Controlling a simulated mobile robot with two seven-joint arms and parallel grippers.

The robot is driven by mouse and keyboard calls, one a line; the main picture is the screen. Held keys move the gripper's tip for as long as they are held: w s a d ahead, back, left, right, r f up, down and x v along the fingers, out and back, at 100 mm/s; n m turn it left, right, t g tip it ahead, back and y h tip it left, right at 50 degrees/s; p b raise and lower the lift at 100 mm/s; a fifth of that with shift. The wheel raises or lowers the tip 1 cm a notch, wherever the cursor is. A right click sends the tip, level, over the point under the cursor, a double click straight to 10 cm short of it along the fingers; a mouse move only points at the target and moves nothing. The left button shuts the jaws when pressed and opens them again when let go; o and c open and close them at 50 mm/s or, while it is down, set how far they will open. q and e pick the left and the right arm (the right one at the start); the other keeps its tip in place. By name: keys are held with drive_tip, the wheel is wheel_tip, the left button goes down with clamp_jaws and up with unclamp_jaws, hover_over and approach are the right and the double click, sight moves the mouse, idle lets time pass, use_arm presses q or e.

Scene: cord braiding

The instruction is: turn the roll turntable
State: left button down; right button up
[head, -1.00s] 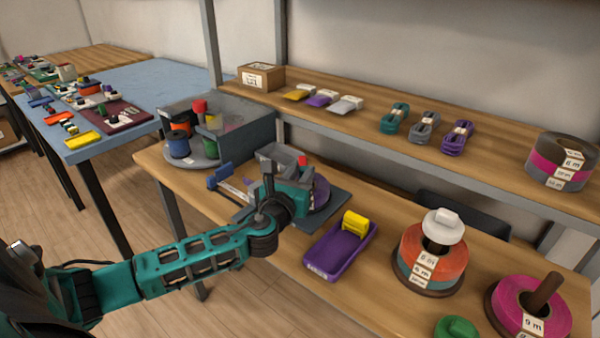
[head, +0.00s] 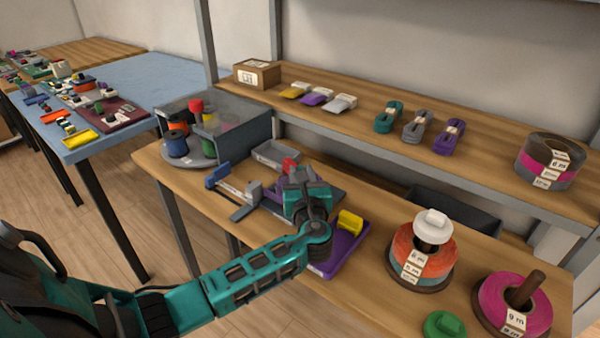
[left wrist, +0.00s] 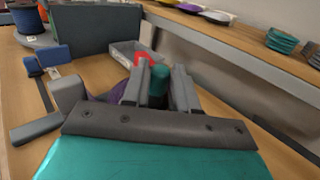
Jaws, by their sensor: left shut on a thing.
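The roll turntable (head: 200,163) is a round grey base with coloured rolls, partly inside a grey box at the back left of the bench. Its edge and a blue roll also show in the left wrist view (left wrist: 36,40). My left gripper (head: 297,172) is over the grey bench device, right of and apart from the turntable. In the left wrist view its fingers (left wrist: 158,88) are shut on a small teal cylinder (left wrist: 158,82). A red part (head: 290,165) stands just behind them. The gripper hides much of the device. My right gripper is not in view.
The grey box (head: 245,138) walls the turntable's back and right. A purple tray (head: 345,246) with a yellow block (head: 350,223) lies beside my left arm. Roll stacks (head: 420,258) stand at right. A shelf (head: 400,150) runs above the bench's back.

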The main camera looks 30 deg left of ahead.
use_arm(q)
drive_tip(key=shift+w+d+r+n+g+y, duration=0.1)
drive_tip(key=shift+n+g+y, duration=0.45)
drive_tip(key=shift+g+y, duration=0.05)
drive_tip(key=shift+w+d+n+g+y, duration=0.1)
drive_tip(key=shift+n+g+y, duration=0.45)
drive_tip(key=shift+g+y, duration=0.05)
drive_tip(key=shift+w+d+n+g+y, duration=0.1)
drive_tip(key=shift+w+n+g+y, duration=0.1)
drive_tip(key=shift+n+g+y, duration=0.95)
drive_tip(key=shift+w+n+g+b, duration=0.1)
drive_tip(key=shift+n+g+b, duration=0.25)
drive_tip(key=shift+g, duration=0.5)
drive_tip(key=c, duration=0.9)
unclamp_jaws()
wheel_tip(320, 180, up, 20)
drive_tip(key=p, duration=0.4)
